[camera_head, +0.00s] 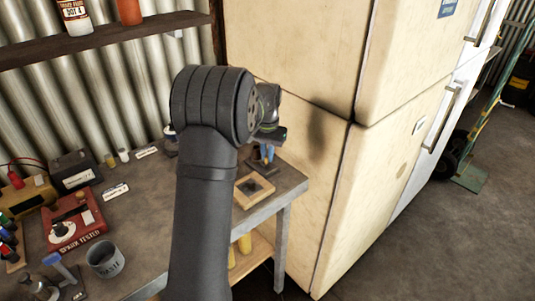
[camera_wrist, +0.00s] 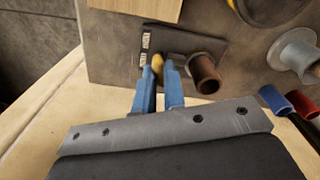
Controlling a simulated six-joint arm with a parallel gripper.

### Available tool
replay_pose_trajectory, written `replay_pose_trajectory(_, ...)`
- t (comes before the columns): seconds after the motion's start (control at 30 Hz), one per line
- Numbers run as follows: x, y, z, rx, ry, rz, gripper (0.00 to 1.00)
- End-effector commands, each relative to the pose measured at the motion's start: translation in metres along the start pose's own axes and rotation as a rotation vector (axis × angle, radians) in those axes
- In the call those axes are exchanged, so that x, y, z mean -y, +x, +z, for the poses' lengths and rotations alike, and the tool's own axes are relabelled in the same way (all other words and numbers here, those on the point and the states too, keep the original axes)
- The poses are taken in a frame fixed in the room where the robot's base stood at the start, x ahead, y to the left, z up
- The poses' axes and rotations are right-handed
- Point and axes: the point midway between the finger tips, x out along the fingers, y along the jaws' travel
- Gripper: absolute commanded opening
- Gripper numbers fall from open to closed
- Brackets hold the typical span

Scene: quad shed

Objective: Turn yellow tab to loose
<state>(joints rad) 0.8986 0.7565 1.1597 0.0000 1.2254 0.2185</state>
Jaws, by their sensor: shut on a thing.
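In the wrist view, the yellow tab (camera_wrist: 157,62) sits on a dark plate (camera_wrist: 205,45) with two small pale labels along its left edge. A brown cylinder (camera_wrist: 205,75) stands on the same plate, to the right of the tab. My gripper (camera_wrist: 163,70) has blue fingers, and their tips are shut on the yellow tab, partly covering it. In the head view, my gripper (camera_head: 266,154) is low over the bench's far right corner, beside the fridge. My arm hides much of the bench there, and I cannot make out the tab in that view.
A cream fridge (camera_head: 290,130) stands close behind the gripper. A wooden tray (camera_head: 243,197) lies near the bench edge. A red spark tester (camera_head: 75,222) and a grey cup (camera_head: 105,259) stand at left. The wrist view shows a grey spool-like part (camera_wrist: 296,52).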

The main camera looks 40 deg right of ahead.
Motion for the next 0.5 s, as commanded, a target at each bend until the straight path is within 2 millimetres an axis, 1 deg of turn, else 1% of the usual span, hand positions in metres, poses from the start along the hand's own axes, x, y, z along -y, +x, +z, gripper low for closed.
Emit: replay_pose_trajectory(0.5,0.0000,-0.0005,0.0001,0.000,-0.491,0.000,0.00)
